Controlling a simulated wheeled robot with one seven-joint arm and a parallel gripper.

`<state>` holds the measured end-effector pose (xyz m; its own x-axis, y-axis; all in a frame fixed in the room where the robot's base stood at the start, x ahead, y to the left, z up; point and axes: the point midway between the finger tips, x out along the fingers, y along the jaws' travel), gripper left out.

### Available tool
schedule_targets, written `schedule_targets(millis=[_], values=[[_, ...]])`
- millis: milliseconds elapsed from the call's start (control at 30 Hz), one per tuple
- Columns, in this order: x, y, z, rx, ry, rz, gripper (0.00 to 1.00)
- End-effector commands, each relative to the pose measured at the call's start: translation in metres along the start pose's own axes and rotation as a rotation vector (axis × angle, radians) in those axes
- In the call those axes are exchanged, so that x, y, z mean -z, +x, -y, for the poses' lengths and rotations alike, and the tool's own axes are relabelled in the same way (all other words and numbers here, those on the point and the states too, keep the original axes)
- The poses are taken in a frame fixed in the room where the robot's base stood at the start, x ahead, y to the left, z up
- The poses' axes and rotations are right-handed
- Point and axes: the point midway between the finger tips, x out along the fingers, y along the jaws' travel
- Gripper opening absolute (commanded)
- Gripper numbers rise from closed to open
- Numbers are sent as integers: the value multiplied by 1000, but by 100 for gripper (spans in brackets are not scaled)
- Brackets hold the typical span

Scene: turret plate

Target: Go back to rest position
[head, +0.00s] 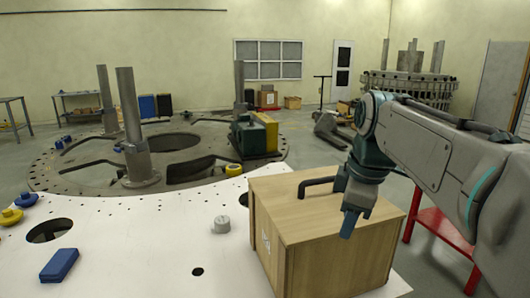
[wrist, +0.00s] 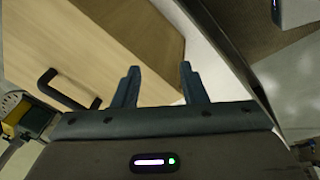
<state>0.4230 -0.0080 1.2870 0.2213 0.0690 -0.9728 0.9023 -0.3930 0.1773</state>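My gripper (head: 348,222) hangs at the right in the head view, in front of a wooden box. In the wrist view my gripper (wrist: 157,82) shows two fingers spread apart with nothing between them. The wooden box (head: 335,262) stands on the white plate and has a black handle (head: 318,184) on top. The wrist view also shows the box (wrist: 80,35) and its handle (wrist: 65,92), to the left of the fingers. I cannot tell whether the gripper touches the box.
The white plate (head: 140,225) carries a blue block (head: 59,264), a grey cylinder (head: 221,224) and yellow and blue knobs at the left. A round turret plate with upright posts (head: 133,120) lies beyond. A red stand (head: 440,228) is at the right. Open floor shows at the back.

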Motion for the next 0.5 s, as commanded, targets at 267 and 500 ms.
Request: schedule_targets(millis=[267,500], values=[[-30,61,70,-39,543,-3,38],[-54,112,128,-79,956,-12,38]])
